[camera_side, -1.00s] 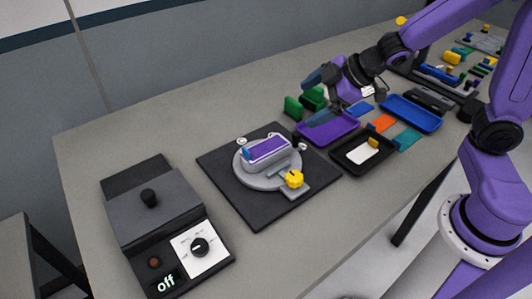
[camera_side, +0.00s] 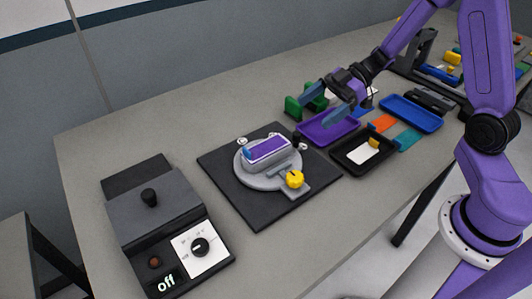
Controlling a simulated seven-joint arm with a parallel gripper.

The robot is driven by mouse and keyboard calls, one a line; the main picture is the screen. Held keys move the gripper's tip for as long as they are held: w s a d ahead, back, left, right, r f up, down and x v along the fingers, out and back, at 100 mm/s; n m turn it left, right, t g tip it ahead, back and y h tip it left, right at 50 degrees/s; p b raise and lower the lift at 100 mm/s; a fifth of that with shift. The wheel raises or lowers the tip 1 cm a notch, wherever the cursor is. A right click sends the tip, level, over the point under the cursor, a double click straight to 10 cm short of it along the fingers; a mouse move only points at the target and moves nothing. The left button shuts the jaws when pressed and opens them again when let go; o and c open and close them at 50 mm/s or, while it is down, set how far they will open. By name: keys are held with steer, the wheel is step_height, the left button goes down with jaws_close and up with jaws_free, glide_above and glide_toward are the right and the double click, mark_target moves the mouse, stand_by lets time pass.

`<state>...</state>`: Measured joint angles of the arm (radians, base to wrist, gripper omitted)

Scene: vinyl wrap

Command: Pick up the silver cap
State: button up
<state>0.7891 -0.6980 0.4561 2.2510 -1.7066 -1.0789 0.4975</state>
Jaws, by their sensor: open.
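I cannot pick out the silver cap with certainty. Two small silvery pieces show beside the turntable (camera_side: 252,181), one at its back left (camera_side: 242,142) and one at its right (camera_side: 302,147). On the turntable lies a rounded silver-grey body with a purple top (camera_side: 268,149). My gripper (camera_side: 322,103) is open, its blue-grey fingers spread above the purple tray (camera_side: 316,135) and the green blocks (camera_side: 292,109). I see nothing between the fingers. They hide part of the green blocks and the tray's back edge.
A yellow knob (camera_side: 294,179) sits at the turntable's front right. A black tray (camera_side: 343,165) with a white card, a blue tray (camera_side: 412,113) and coloured sheets lie to the right. A dark box with a dial (camera_side: 200,247) reads "off" at front left. The back left of the table is clear.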

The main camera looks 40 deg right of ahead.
mark_target(270, 146)
steer(key=x, duration=1.4)
steer(key=shift+a+f, duration=0.2)
steer(key=shift+a, duration=0.2)
steer(key=shift+w+d, duration=0.1)
steer(key=c, duration=1.2)
